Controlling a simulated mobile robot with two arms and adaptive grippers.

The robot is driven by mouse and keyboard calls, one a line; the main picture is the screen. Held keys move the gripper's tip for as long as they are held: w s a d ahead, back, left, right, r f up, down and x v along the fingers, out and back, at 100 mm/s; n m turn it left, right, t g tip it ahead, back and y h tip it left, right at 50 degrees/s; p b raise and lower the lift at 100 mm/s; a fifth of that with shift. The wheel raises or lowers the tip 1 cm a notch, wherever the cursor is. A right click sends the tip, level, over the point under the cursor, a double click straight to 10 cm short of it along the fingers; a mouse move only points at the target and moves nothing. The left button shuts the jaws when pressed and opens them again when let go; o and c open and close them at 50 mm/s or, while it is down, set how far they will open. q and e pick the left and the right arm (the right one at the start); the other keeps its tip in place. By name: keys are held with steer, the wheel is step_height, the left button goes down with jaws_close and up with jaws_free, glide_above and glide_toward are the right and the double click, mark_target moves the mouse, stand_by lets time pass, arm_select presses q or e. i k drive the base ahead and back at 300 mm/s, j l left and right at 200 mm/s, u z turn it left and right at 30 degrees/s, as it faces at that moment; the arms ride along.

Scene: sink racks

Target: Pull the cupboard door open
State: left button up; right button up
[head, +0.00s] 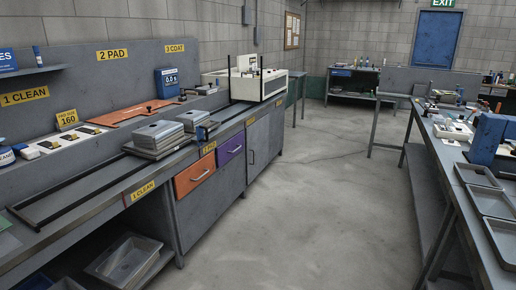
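The grey cupboard under the left counter has a closed door (259,145) with a thin upright handle (252,157) near its left edge. Another grey panel (277,128) adjoins it on the right; I cannot tell whether it is a second door. An orange drawer (186,183) and a purple drawer (226,153) sit left of the door, both closed. A plain grey front lies below them. Neither of my grippers is in view.
The left counter carries stacked grey boxes (155,136) and a white machine (258,84). A low shelf holds a grey tray (125,262). The right bench (440,160) holds trays and a blue device (487,138). The concrete floor (325,185) between is clear.

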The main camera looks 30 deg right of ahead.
mark_target(257, 134)
steer(key=i+l+z, duration=0.2)
steer(key=z, duration=0.15)
steer(key=i+z, duration=0.35)
steer(key=i+l+z, duration=0.35)
steer(key=i, duration=0.15)
steer(key=i+z, duration=0.35)
steer(key=i, duration=0.2)
steer(key=i+z, duration=0.4)
steer(key=i+u, duration=0.1)
steer(key=i, duration=0.9)
steer(key=i+l, duration=0.1)
steer(key=i, duration=0.85)
steer(key=u, duration=0.05)
